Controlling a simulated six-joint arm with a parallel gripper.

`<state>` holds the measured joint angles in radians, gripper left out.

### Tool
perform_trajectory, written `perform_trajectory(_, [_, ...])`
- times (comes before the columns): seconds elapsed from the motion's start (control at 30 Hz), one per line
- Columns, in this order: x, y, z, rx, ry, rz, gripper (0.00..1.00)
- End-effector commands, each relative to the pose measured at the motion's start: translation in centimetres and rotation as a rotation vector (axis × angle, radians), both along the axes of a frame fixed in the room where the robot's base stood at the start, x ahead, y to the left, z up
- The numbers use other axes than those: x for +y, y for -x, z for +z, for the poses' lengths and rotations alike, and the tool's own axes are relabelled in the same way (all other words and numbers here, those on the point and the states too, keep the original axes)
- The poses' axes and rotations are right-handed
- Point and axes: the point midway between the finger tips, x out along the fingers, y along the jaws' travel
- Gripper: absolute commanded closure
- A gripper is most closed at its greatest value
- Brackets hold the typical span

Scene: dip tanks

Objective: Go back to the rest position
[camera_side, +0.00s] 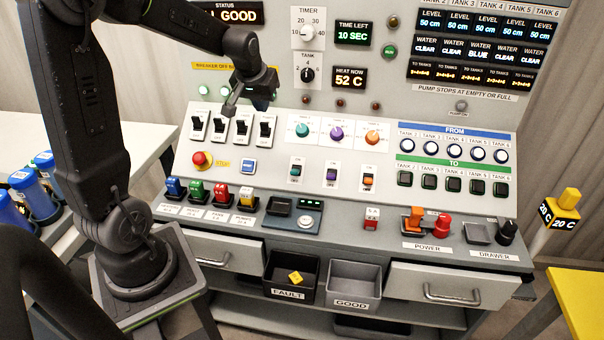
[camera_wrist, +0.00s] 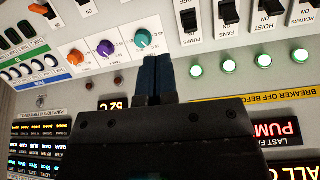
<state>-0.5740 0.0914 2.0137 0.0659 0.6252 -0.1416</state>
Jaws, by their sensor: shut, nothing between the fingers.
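My gripper (camera_side: 231,107) is shut and empty in the side view. It hangs in front of the upright panel, just above the row of black rocker switches (camera_side: 240,127). In the wrist view the closed fingers of my gripper (camera_wrist: 157,58) point at the panel near the teal knob (camera_wrist: 143,38). The picture there is upside down. The arm reaches up and over from its base at the left. Whether the fingertips touch the panel cannot be told.
Coloured knobs, including a purple one (camera_side: 336,134), sit right of the switches. A fault bin (camera_side: 290,294) holds a yellow block (camera_side: 295,277); the good bin (camera_side: 352,297) looks empty. Blue-capped bottles (camera_side: 45,172) stand at the left. A yellow-topped post (camera_side: 569,200) stands at the right.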

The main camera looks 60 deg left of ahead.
Motion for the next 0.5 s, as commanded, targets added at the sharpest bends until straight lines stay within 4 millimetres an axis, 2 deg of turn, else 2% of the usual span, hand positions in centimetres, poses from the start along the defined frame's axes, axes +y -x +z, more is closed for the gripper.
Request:
perform_trajectory(0.03, [-2.9, 0.5, 1.5, -0.012, -0.007, -0.058, 1.0])
perform_trajectory(0.1, [-6.6, 1.8, 3.1, -0.02, -0.013, -0.139, 1.0])
perform_trajectory(0.17, [-9.7, 3.2, 4.1, -0.026, -0.017, -0.207, 1.0])
perform_trajectory(0.3, [-15.9, 7.3, 5.7, -0.044, -0.022, -0.368, 1.0])
perform_trajectory(0.4, [-19.3, 10.5, 6.1, -0.055, -0.025, -0.476, 1.0])
perform_trajectory(0.5, [-21.6, 13.3, 6.0, -0.064, -0.027, -0.565, 1.0])
